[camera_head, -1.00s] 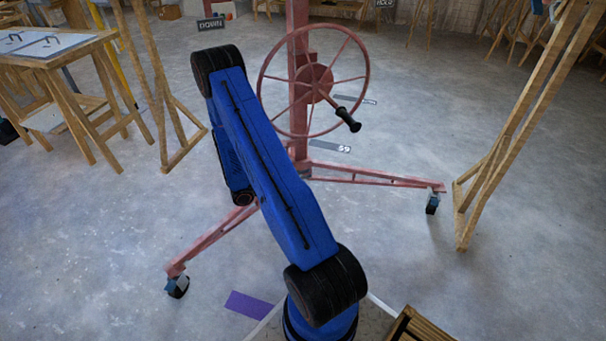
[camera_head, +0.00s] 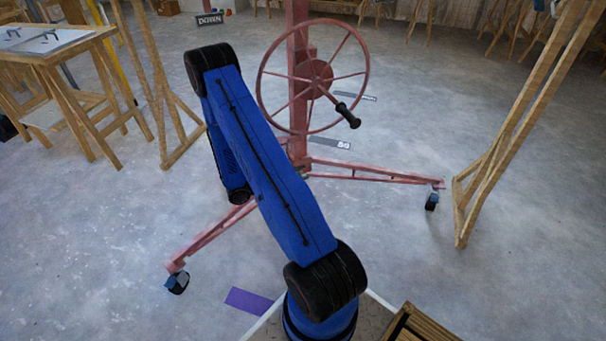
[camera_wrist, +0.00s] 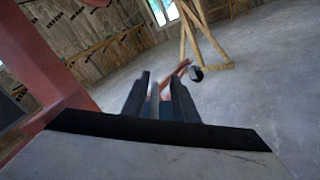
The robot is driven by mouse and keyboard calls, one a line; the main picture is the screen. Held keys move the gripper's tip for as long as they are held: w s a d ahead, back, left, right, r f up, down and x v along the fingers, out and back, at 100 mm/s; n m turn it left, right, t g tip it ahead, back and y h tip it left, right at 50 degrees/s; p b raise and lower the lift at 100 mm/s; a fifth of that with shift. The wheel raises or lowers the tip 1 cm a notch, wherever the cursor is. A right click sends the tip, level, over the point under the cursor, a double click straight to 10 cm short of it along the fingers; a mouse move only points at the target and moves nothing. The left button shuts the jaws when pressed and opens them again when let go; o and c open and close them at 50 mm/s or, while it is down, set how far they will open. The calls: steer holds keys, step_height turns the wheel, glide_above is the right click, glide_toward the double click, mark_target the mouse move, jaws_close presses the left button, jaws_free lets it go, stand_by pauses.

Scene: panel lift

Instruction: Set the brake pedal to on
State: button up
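The red panel lift's legs end in casters, with blue parts that look like brake pedals. One caster (camera_head: 177,283) is at the front left, with a blue part (camera_head: 172,277) on it. Another caster (camera_head: 431,203) is at the right end of the other leg, with a small blue part on it. Whether either pedal is on or off is too small to tell. In the wrist view, my gripper (camera_wrist: 159,77) is open, its dark fingers apart. A red leg and a dark caster wheel (camera_wrist: 196,74) show beyond it. In the head view my blue arm hides the gripper.
The lift's red mast (camera_head: 298,80) and spoked handwheel (camera_head: 313,75), with a black handle, stand close behind my arm. A wooden trestle (camera_head: 505,140) stands beyond the right caster. A wooden table (camera_head: 50,50) is at the left. Open concrete floor lies between.

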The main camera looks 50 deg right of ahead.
steer(key=v, duration=1.5)
steer(key=shift+a, duration=0.4)
steer(key=shift+w+f, duration=0.1)
steer(key=s+a+r+m+t+y, duration=0.15)
steer(key=s+a+r+y, duration=0.25)
steer(key=r, duration=0.7)
steer(key=s+a+r+m+t+y, duration=0.1)
steer(key=s+a+r+m+y, duration=0.3)
steer(key=r, duration=0.7)
steer(key=s+a+r+t+y, duration=0.7)
steer(key=s+a+r+t, duration=0.3)
steer(key=s+a+r, duration=0.4)
steer(key=shift+s+r+t+y, duration=0.35)
steer(key=shift+s+r+y, duration=0.05)
steer(key=shift+s, duration=0.9)
